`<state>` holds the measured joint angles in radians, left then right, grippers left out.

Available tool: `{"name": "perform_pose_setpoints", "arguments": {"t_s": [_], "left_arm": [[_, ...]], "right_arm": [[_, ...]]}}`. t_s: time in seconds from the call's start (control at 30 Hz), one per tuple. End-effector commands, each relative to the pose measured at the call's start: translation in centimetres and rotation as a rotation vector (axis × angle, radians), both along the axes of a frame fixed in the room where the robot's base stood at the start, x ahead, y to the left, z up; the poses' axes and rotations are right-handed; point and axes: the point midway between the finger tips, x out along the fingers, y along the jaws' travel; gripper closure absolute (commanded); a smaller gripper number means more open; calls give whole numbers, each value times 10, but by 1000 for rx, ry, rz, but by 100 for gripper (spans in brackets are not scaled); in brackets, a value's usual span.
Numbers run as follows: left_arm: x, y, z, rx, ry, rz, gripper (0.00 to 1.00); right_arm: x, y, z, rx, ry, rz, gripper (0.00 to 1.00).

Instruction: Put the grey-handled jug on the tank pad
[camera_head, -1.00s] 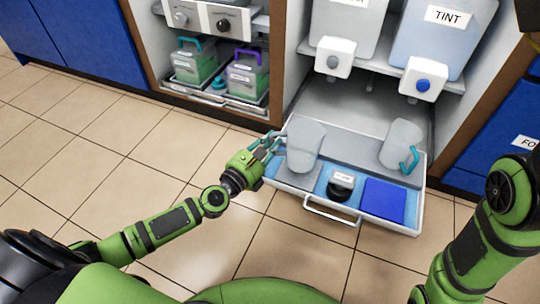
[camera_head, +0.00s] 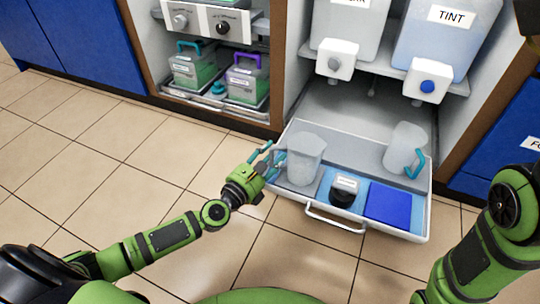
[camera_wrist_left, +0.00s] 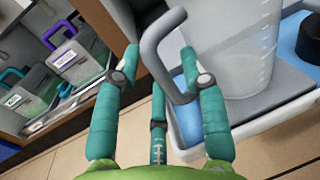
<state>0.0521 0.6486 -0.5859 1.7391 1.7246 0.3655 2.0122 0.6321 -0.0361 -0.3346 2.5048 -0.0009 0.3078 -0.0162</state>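The grey-handled jug (camera_head: 305,160) is clear and stands upright in the left part of the pulled-out drawer. Its base is on a flat grey pad (camera_wrist_left: 262,107), which I take to be the tank pad. Its grey handle (camera_wrist_left: 154,50) points toward my left gripper. My left gripper (camera_head: 270,157) is open at the drawer's left side. In the left wrist view its teal fingers are spread, with the handle between them and no grip visible. My right gripper is out of view.
The drawer (camera_head: 418,222) also holds a teal-handled jug (camera_head: 405,148), a dark round labelled item (camera_head: 344,190) and a blue square (camera_head: 388,203). Two tanks with taps (camera_head: 337,60) hang above. Green-filled containers (camera_head: 193,70) stand on the left shelf. Floor is clear.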

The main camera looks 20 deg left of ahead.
Motion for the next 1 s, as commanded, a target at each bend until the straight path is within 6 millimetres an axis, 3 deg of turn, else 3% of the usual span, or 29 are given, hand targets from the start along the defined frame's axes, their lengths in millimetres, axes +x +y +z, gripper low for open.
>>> {"name": "perform_pose_setpoints", "arguments": {"t_s": [0.23,0.7,1.0], "left_arm": [[-7,2,3,1,3,-1,58],[-96,23,4,4,4,-1,58],[-117,29,4,1,-1,0,58]], "right_arm": [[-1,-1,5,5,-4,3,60],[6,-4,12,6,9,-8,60],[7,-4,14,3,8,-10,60]]}}
